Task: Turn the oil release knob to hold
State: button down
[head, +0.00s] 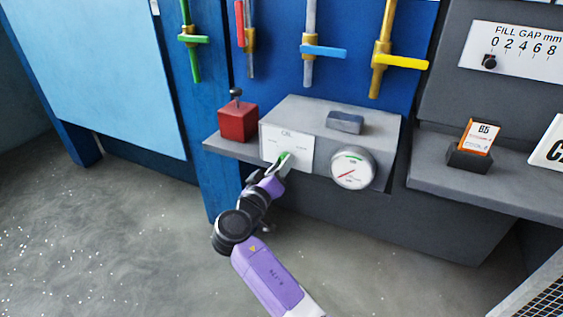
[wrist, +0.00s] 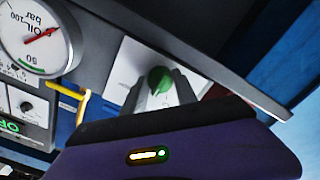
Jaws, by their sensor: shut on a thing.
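The oil release knob is a small green knob (head: 285,157) on a white plate (head: 299,148) marked OIL, on the front of a grey box. In the wrist view the green knob (wrist: 160,79) sits between my two fingertips, in front of the white plate (wrist: 130,62). My gripper (head: 279,166) is at the plate and shut on the knob; it also shows in the wrist view (wrist: 161,88). The fingers hide part of the knob, and the plate's small lettering is too blurred to read, so I cannot tell its setting.
A round oil gauge (head: 352,168) with a red needle is right of the plate. A red block (head: 238,121) stands on the shelf to the left, and a dark grey block (head: 345,122) lies on the box. Coloured valve levers hang above. Open floor lies at the left.

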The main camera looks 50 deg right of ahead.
jog(key=shift+n+p, duration=2.95)
jog(key=shift+n, duration=1.85)
jog(key=c, duration=1)
grip_release()
jog(key=shift+o, duration=0.2)
jog(key=v, duration=0.8)
jog(key=shift+r, duration=0.1)
